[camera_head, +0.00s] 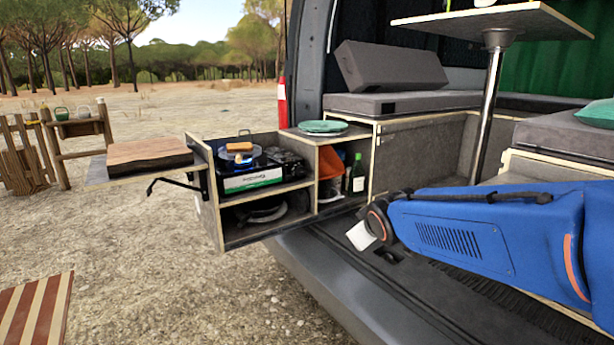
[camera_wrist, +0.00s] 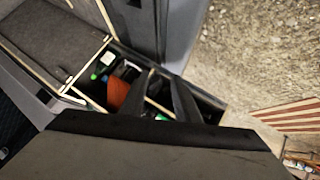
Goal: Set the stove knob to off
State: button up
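The camp stove (camera_head: 252,178) sits in the upper compartment of the pull-out kitchen unit, with a green and white label on its front. A blue flame (camera_head: 250,157) shows on its left burner, under a pan holding something brown (camera_head: 239,147). The knob is too small to make out in the head view. In the wrist view my gripper (camera_wrist: 163,76) has two dark fingers apart with nothing between them, pointing toward the kitchen unit. In the head view my blue arm reaches in from the right, its end still well right of the stove; the fingers are not clear there.
A teal plate (camera_head: 323,127) lies on the unit's top. An orange item (camera_head: 329,163) and a dark bottle (camera_head: 357,173) stand in the compartment below it. A wooden board (camera_head: 148,157) lies on the side shelf at left. A table post (camera_head: 488,100) rises behind my arm.

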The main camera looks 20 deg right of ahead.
jog(key=w+d+r+n+t+y, duration=0.1)
jog(key=w+d+n+t, duration=0.15)
jog(key=w, duration=0.55)
jog(key=w+d+r+n+t, duration=0.1)
jog(key=w+r+n+t, duration=0.15)
jog(key=w, duration=0.45)
jog(key=n+t+y, duration=0.2)
jog(key=n+y, duration=0.4)
jog(key=n, duration=0.1)
send_near(304, 173)
jog(key=x, duration=0.7)
jog(key=shift+w+a, duration=0.1)
jog(key=shift+w, duration=0.3)
grip_shut()
